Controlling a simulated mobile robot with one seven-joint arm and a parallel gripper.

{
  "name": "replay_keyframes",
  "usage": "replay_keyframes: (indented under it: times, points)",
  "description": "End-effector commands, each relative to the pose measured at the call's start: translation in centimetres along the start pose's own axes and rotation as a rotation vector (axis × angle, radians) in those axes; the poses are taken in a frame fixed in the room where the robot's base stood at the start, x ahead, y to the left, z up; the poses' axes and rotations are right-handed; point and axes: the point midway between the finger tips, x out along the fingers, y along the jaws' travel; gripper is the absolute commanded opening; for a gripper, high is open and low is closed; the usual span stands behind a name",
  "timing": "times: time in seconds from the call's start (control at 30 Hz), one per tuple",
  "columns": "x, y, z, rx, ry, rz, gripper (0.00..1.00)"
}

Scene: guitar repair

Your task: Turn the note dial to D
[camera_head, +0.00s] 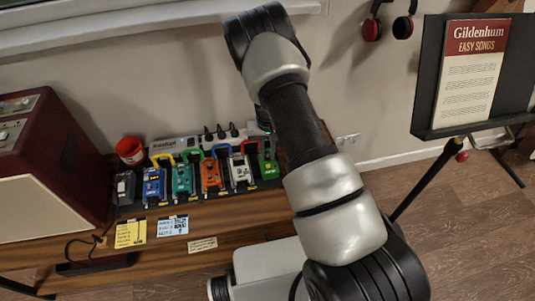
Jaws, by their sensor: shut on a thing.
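I cannot make out a note dial or its letter marks at this size. A row of small pedals stands on a dark board on the wooden bench. A green pedal (268,165) is at its right end, partly behind my arm. To its left are a white pedal (240,172), an orange pedal (211,177), a teal pedal (182,181), a blue pedal (154,186) and a grey pedal (125,188). My arm reaches up and folds back down behind itself. A bit of my wrist shows above the green pedal; my gripper's fingers are hidden.
A maroon amplifier (62,150) stands at the left. A red cup (130,150) and a power strip (180,144) are behind the pedals. Yellow and blue notes (130,233) hang at the bench's front. A music stand (425,90) is at the right.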

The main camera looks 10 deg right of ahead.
Motion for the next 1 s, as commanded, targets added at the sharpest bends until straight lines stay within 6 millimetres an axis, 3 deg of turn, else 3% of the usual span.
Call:
replay_keyframes:
  times: [0.3, 0.73, 0.77, 0.87, 1.0]
  points:
    - [-0.01, 0.01, 0.05, 0.103, -0.001, 0.000, 0.00]
    - [-0.04, 0.01, 0.05, 0.115, -0.001, 0.000, 0.00]
    - [-0.04, 0.01, 0.05, 0.115, -0.001, 0.000, 0.17]
    - [-0.04, 0.01, 0.04, 0.115, -0.001, 0.000, 0.34]
    - [-0.03, 0.00, 0.02, 0.115, -0.001, 0.000, 0.35]
